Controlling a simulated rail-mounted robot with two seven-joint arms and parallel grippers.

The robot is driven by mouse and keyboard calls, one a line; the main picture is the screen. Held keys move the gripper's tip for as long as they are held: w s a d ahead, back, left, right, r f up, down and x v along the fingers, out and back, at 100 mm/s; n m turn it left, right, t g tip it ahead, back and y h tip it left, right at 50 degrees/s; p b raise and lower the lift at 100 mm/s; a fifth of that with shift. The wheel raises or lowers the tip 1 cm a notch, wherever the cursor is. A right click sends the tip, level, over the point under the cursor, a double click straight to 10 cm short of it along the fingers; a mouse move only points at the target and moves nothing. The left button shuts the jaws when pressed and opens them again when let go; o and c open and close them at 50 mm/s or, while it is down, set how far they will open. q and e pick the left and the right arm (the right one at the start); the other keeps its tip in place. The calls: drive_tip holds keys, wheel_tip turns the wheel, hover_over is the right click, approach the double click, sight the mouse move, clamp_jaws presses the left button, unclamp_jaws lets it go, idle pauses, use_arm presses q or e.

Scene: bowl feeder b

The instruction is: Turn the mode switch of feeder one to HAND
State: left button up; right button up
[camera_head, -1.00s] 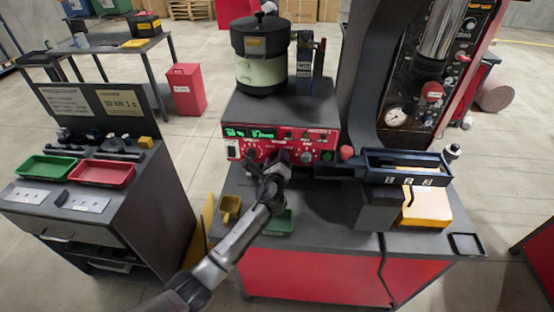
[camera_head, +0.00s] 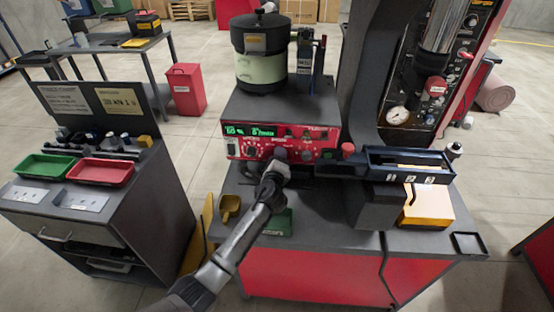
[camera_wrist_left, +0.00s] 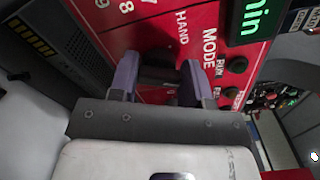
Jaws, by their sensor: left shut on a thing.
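Feeder one's red control panel (camera_head: 318,142) faces me below the dark bowl feeder (camera_head: 264,66), with a lit green display (camera_head: 249,130). My left gripper (camera_head: 279,156) is at the panel's middle and hides the switch there in the head view. In the left wrist view, its two purple fingers (camera_wrist_left: 158,80) are closed around the dark mode switch (camera_wrist_left: 156,60). The labels HAND (camera_wrist_left: 182,27), MODE (camera_wrist_left: 209,46) and RUN show beside it. The switch's pointer direction cannot be told. My right gripper is not in view.
A dark rail tray (camera_head: 408,166) juts out at the right. A cart with a green tray (camera_head: 43,166) and a red tray (camera_head: 100,171) stands left.

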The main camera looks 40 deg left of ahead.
use_arm(q)
drive_tip(key=n+b, duration=0.1)
drive_tip(key=n, duration=0.3)
drive_tip(key=n+b, duration=0.2)
drive_tip(key=n, duration=0.3)
drive_tip(key=n+b, duration=0.1)
drive_tip(key=n, duration=0.4)
drive_tip(key=shift+d+f, duration=0.1)
drive_tip(key=shift+f, duration=0.2)
idle(0.5)
drive_tip(key=o, duration=0.9)
drive_tip(key=shift+o, duration=0.2)
